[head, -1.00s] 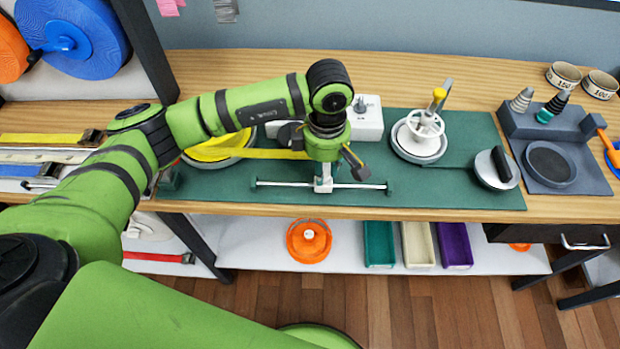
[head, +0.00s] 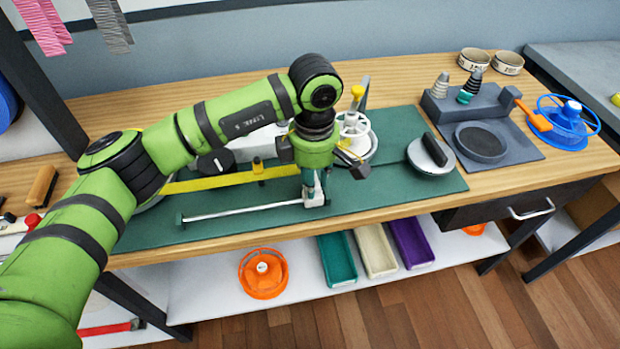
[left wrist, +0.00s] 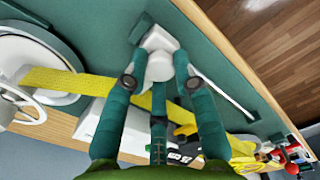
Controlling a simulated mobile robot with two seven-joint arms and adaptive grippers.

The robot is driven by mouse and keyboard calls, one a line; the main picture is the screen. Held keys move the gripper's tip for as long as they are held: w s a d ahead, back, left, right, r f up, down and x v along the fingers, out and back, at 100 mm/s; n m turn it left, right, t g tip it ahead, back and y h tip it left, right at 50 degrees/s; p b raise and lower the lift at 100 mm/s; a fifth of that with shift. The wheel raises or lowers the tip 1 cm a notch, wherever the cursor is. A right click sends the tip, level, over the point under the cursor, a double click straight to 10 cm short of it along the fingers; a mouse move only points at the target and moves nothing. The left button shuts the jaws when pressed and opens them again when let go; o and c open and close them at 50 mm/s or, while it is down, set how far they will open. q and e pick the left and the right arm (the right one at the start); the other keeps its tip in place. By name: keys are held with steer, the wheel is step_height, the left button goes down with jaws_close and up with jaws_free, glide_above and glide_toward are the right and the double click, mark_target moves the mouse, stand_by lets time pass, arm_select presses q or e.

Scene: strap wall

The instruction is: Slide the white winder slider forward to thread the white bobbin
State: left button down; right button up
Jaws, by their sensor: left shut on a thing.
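The white winder slider (head: 314,199) sits at the right end of its thin rail (head: 240,212) on the green mat. My left gripper (head: 312,184) points down over it and is shut on it; the slider also shows between the teal fingers in the left wrist view (left wrist: 160,45). The white bobbin (head: 352,128), with a yellow-topped post, stands just behind and right of the gripper, partly hidden. A yellow strap (head: 215,182) runs to the gripper from the left. In the left wrist view the strap (left wrist: 50,82) reaches the white bobbin (left wrist: 18,100); I cannot tell whether it is threaded. My right gripper is out of view.
A grey disc with a black handle (head: 430,154) lies right of the bobbin. A grey fixture block (head: 480,139) stands farther right. An orange spool (head: 263,272) and several trays stand on the lower shelf. The mat's front strip is clear.

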arm_select(q)
steer(key=c, duration=1.1)
jaws_free()
steer(key=shift+d, duration=0.2)
steer(key=shift+o, duration=0.6)
steer(key=shift+d, duration=0.15)
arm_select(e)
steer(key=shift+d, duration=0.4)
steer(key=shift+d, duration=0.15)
arm_select(q)
step_height(320, 180, up, 12)
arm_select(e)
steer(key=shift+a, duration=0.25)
